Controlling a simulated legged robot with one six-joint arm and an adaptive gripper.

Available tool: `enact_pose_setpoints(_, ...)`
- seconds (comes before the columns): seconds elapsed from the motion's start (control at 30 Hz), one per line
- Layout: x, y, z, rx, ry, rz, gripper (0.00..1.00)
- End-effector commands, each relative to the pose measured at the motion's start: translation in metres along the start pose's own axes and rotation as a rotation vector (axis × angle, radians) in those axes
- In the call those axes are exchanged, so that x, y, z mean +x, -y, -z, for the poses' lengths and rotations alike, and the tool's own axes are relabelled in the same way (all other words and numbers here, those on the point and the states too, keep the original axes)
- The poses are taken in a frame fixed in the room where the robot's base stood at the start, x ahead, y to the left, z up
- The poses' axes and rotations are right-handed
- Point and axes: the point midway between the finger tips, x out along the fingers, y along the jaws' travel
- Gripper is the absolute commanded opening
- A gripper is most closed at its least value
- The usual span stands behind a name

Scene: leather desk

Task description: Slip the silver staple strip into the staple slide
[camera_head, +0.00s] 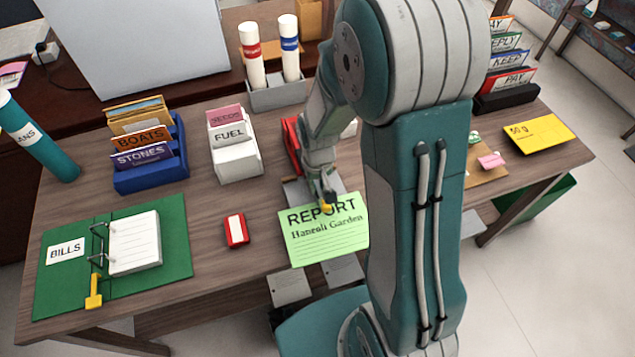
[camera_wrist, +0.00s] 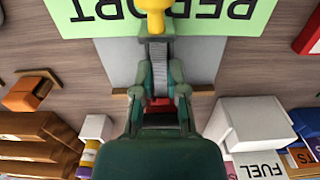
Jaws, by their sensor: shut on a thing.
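The silver staple strip (camera_wrist: 159,62) shows as a ribbed grey bar between the fingers of my gripper (camera_wrist: 159,72), which is shut on it. A yellow knob (camera_wrist: 152,14) is at the strip's outer end; it also shows in the head view (camera_head: 326,207). The strip lies over a grey plate (camera_wrist: 204,62), apparently part of the stapler base. In the head view my gripper (camera_head: 324,193) is low over that plate. A red stapler part (camera_head: 291,146) stands behind it. I cannot tell the staple slide apart, nor whether the strip touches it.
A green REPORT sheet (camera_head: 325,238) lies at the desk's front edge, beside the knob. A small red box (camera_head: 236,230) is to the left, with a green BILLS binder (camera_head: 165,275) beyond. The white FUEL holder (camera_head: 237,162) stands left of my gripper.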

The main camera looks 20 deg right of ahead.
Motion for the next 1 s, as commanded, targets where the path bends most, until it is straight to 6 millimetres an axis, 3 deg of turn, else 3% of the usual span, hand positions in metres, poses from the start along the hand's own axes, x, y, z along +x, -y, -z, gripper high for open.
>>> enact_pose_setpoints(0.6, 0.0069, 0.0, -0.0006, 0.0, 0.002, 0.0, 0.0)
enact_pose_setpoints(0.63, 0.0069, 0.0, -0.0006, 0.0, 0.002, 0.0, 0.3)
enact_pose_setpoints(0.7, 0.0069, 0.0, -0.0005, 0.0, 0.002, 0.0, 0.57)
enact_pose_setpoints(1.0, 0.0067, 0.0, -0.0003, 0.0, 0.001, 0.0, 0.57)
